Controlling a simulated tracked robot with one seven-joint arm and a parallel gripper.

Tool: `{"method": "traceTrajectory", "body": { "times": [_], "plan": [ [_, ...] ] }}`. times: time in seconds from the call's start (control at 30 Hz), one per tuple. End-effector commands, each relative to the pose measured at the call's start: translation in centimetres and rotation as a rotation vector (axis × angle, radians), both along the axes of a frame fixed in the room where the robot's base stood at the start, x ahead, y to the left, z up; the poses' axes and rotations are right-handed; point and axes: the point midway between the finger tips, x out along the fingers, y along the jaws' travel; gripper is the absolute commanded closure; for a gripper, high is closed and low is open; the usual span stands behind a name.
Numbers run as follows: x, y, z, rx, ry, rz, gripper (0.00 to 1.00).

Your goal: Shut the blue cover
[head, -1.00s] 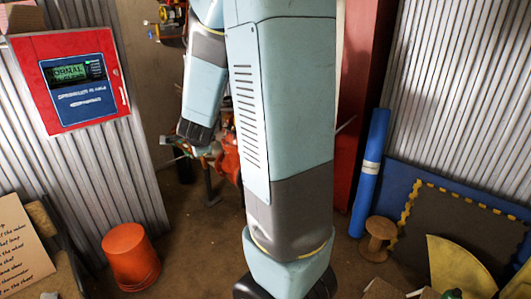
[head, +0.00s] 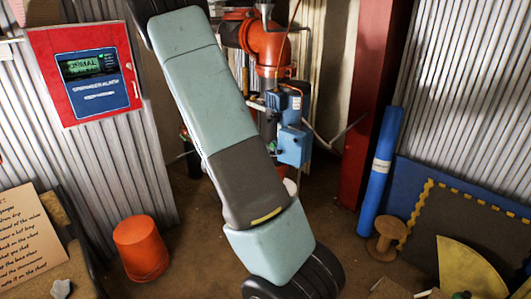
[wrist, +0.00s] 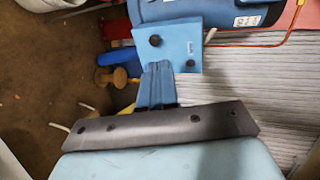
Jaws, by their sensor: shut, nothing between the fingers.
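A blue box (head: 286,103) is fixed on the riser pipework in the head view. A flat blue cover (head: 293,146) stands out below it, with a small green spot beside it. In the wrist view the cover (wrist: 180,46) is a flat blue plate with dark round bolts, close to the blue body (wrist: 205,10) at the top. My gripper (wrist: 157,68) is shut and empty, its fingertips just at the plate's lower edge; I cannot tell whether they touch it. The head view hides my gripper.
The red riser pipe (head: 266,50) rises behind my arm. A red alarm panel (head: 88,75) hangs at left. An orange bucket (head: 141,248), a blue roll (head: 381,170) and a wooden spool (head: 386,238) stand on the floor. A red column (head: 372,100) stands right of the pipework.

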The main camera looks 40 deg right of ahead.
Motion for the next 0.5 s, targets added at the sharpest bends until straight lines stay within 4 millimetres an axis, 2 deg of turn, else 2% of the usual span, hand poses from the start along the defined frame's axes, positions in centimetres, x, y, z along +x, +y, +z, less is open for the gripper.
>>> {"method": "traceTrajectory", "body": {
  "times": [0.5],
  "plan": [
    [2.6,-8.0,-2.7,0.0,0.002,0.0,1.0]
  ]
}}
